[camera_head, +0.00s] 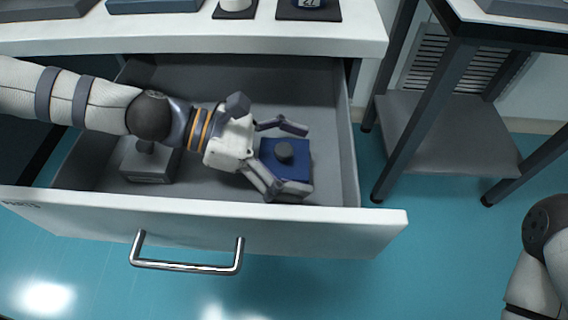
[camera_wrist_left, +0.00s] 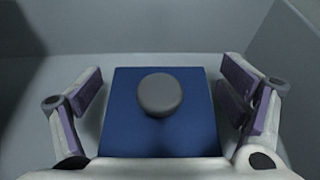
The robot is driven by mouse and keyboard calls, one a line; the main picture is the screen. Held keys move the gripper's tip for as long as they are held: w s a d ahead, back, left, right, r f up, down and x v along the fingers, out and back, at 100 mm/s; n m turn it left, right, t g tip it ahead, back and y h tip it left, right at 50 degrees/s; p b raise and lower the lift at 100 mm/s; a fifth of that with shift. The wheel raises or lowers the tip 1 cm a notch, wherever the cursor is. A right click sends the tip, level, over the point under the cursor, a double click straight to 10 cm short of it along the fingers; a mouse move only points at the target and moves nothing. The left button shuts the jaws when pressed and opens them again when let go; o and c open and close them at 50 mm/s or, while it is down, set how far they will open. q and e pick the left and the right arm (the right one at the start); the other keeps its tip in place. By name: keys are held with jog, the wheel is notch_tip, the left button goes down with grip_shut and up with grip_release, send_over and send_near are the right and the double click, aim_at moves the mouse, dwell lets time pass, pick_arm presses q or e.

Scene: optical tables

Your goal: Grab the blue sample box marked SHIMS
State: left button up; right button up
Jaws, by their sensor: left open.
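The blue sample box (camera_head: 297,158) sits in the open drawer, toward its right end, with a round grey knob (camera_head: 284,151) on its lid. No SHIMS marking can be read from here. My left gripper (camera_head: 286,160) is open, reaching into the drawer from the left, with one finger on the far side of the box and one on the near side. In the left wrist view the blue box (camera_wrist_left: 128,130) lies between the two spread fingers, with a gap on each side. My right gripper is out of view.
A grey box (camera_head: 148,165) with a knob stands in the drawer's left part, under my left arm. The drawer front (camera_head: 330,228) with its metal handle (camera_head: 188,267) stands pulled out. The table top (camera_head: 300,38) overhangs the back. A dark-framed stand (camera_head: 445,140) is at right.

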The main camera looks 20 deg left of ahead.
pick_arm(q)
jog(key=c, duration=1.4)
jog(key=shift+c, duration=0.2)
